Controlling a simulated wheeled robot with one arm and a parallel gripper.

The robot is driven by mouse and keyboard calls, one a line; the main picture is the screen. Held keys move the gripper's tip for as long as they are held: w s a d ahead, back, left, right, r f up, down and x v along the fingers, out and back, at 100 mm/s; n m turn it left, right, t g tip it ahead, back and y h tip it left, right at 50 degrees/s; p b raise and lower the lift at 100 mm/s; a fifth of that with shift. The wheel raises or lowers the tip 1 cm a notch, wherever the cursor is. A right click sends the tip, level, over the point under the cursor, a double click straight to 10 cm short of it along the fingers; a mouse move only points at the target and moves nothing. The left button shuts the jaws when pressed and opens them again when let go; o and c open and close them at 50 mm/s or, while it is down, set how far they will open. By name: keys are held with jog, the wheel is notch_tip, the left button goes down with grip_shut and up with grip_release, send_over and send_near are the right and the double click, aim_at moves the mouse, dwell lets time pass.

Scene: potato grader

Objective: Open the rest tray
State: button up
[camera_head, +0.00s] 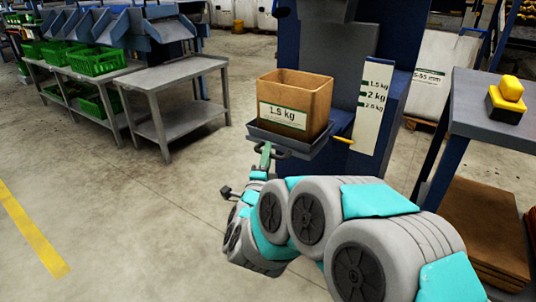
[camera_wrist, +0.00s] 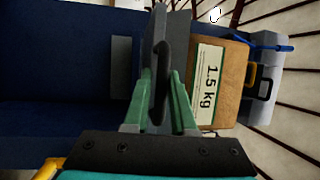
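The rest tray (camera_head: 310,149) is a dark grey tray on the front of the blue machine, holding a brown box labelled 1.5 kg. A black loop handle (camera_wrist: 161,75) sticks out from the tray's front; it also shows in the head view (camera_head: 292,155). My gripper (camera_wrist: 160,85) has green fingers, one on each side of the handle, and they look apart with a narrow gap around it. In the head view my gripper (camera_head: 266,155) is at the tray's front left. Exact finger contact is hard to see.
The brown box (camera_head: 295,101) stands on the tray. A yellow knob (camera_head: 343,140) juts out right of it. A blue table (camera_head: 483,118) with a yellow-and-black button stands at right. A grey bench (camera_head: 170,82) is at left. The floor in front left is clear.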

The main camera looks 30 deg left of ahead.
jog(key=o, duration=0.3)
jog(key=shift+s, duration=0.1)
jog(key=v, duration=0.7)
jog(key=shift+s+d, duration=0.1)
jog(key=shift+s, duration=0.15)
dwell(0.3)
